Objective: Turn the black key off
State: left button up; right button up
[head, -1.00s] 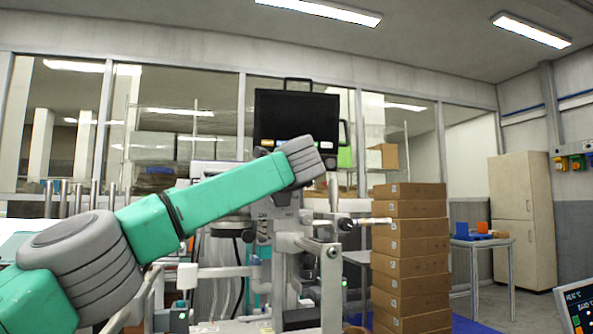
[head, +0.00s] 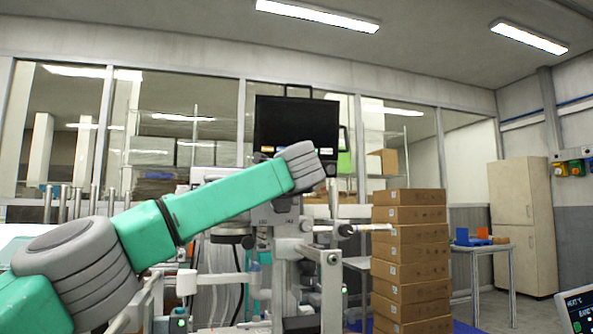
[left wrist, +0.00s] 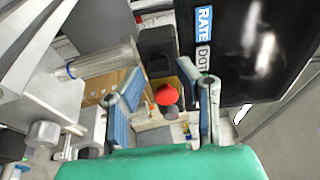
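In the left wrist view, my left gripper (left wrist: 163,80) has its two blue-padded fingers apart, with nothing seen gripped between them. A red button (left wrist: 167,95) on a yellow base shows in the gap between the fingers. A dark block (left wrist: 157,48) stands just beyond it. I cannot make out a black key for certain. The black panel (left wrist: 250,45) with "RATE" and "DOT" labels is right of the fingers. In the head view, the black screen (head: 296,118) of the machine stands behind my left arm. That arm hides the gripper there. My right gripper is not in view.
A tall stack of brown boxes (head: 411,265) stands right of the machine. A clear cylinder (left wrist: 100,62) lies close to the left finger. Pale machine parts (head: 300,245) and rails crowd the space below my arm. A small table (head: 482,246) stands farther right.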

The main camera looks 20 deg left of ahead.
pick_arm(q)
jog(key=v, duration=1.1)
jog(key=shift+s, duration=0.15)
